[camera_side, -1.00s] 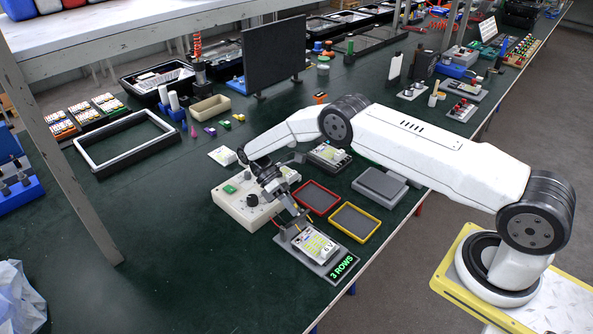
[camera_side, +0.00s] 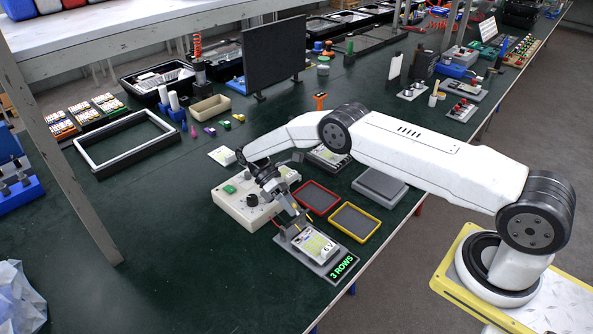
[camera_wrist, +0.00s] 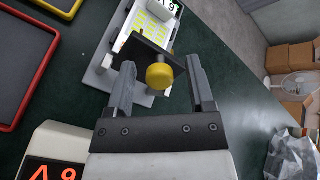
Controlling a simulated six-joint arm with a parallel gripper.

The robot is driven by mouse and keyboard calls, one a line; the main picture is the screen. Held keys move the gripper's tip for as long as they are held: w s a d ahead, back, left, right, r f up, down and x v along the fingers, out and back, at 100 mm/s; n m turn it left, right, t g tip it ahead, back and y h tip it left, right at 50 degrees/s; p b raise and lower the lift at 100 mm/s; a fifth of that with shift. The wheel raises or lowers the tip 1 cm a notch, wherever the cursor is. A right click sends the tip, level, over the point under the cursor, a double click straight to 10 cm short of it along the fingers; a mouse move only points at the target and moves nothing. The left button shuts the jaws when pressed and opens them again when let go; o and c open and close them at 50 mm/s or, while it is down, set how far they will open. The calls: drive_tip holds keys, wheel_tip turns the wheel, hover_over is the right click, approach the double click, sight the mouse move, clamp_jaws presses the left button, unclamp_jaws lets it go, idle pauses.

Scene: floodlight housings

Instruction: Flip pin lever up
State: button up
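A yellow round knob (camera_wrist: 159,77) stands in front of a dark plate (camera_wrist: 143,52) at the fixture's near end in the wrist view. My gripper (camera_wrist: 162,84) is open, its two fingers on either side of the knob with gaps between. In the side view my gripper (camera_side: 291,222) is over the fixture's left end; the knob is hard to make out there.
Red (camera_side: 317,198) and yellow (camera_side: 354,222) trays and a grey block (camera_side: 380,186) lie to the right.

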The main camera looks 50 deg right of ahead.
drive_tip(key=shift+r, duration=0.15)
drive_tip(key=shift+r, duration=1.3)
drive_tip(key=shift+s+r, duration=0.15)
drive_tip(key=shift+r, duration=0.15)
drive_tip(key=s+r, duration=0.9)
drive_tip(key=s, duration=0.4)
drive_tip(key=shift+s+d+r, duration=0.2)
drive_tip(key=shift+s+r, duration=0.05)
drive_tip(key=shift+s, duration=0.15)
drive_tip(key=w+f+m+t, duration=0.2)
drive_tip(key=w+m+t, duration=0.1)
drive_tip(key=w, duration=0.5)
drive_tip(key=w+f+m+t, duration=0.3)
drive_tip(key=w+m, duration=0.3)
drive_tip(key=w, duration=0.3)
drive_tip(key=shift+w+a+t, duration=0.15)
drive_tip(key=shift+a+t, duration=0.05)
drive_tip(key=shift+t, duration=0.5)
